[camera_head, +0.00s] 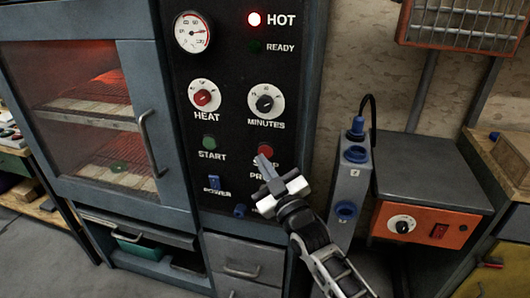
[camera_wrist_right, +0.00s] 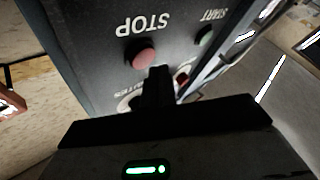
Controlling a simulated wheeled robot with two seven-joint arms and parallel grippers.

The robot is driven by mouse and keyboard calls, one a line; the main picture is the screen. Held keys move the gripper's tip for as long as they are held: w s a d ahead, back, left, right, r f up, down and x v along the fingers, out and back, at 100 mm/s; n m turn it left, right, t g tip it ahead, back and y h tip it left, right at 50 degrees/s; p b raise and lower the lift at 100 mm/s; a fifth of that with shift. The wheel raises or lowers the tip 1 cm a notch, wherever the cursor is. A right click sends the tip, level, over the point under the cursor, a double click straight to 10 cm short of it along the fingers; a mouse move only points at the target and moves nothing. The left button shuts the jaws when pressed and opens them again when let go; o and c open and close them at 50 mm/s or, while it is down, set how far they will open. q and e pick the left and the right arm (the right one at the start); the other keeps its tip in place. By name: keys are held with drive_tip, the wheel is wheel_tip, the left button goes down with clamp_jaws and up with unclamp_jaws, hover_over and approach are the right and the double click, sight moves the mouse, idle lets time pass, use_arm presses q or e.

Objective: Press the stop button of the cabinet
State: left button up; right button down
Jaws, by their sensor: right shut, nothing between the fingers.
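The cabinet's black control panel (camera_head: 225,105) faces me in the head view. Its red stop button (camera_head: 266,151) sits above the partly covered STOP label, right of the green start button (camera_head: 209,142). In the right wrist view the stop button (camera_wrist_right: 144,54) and start button (camera_wrist_right: 205,37) appear upside down. My right gripper (camera_head: 264,165) is shut and empty, its fingertips just in front of and below the stop button in the head view. In the wrist view its dark fingers (camera_wrist_right: 156,85) point toward the panel close to the button. Contact cannot be told. My left gripper is out of view.
The panel also holds a HEAT knob (camera_head: 204,96), a MINUTES knob (camera_head: 265,101), a blue power switch (camera_head: 214,183) and a lit HOT lamp (camera_head: 254,19). A glowing oven window (camera_head: 95,120) is left. A grey-and-orange box (camera_head: 425,215) stands right.

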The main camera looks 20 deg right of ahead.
drive_tip(key=shift+w, duration=0.1)
idle(0.4)
drive_tip(key=shift+w+d, duration=0.25)
drive_tip(key=shift+w+d, duration=0.2)
drive_tip(key=shift+w, duration=0.15)
idle(0.7)
drive_tip(key=shift+s, duration=0.1)
drive_tip(key=shift+s+a+p, duration=0.35)
drive_tip(key=shift+s+a, duration=0.1)
drive_tip(key=shift+s, duration=0.15)
